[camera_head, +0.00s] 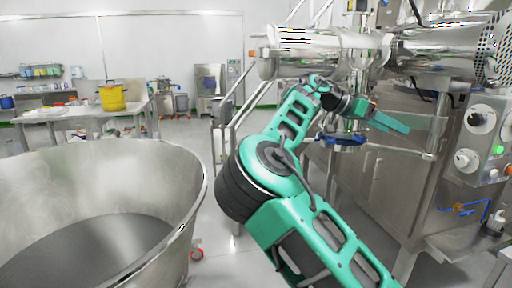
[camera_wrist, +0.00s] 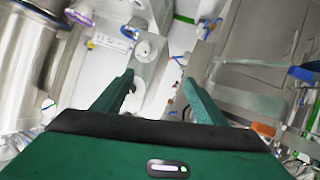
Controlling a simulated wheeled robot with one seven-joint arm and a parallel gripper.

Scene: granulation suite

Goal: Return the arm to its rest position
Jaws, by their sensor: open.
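My arm reaches forward and up in the head view, in green and black. My gripper (camera_head: 390,122) is at its far end, in front of the steel granulation machine (camera_head: 375,175). In the wrist view, the two green fingers of my gripper (camera_wrist: 158,100) stand apart with nothing between them. The gripper is open and empty. Beyond the fingers, the wrist view shows a tilted panel with knobs (camera_wrist: 145,50). I cannot tell from the head view whether the gripper touches the machine.
A large steel bowl (camera_head: 190,215) fills the lower left. The machine's control panel (camera_head: 485,140) is at the right. A handrail (camera_head: 232,110) stands left of the arm. A yellow pot (camera_head: 112,98) sits on a table at the back left. Open floor (camera_head: 190,135) lies behind the bowl.

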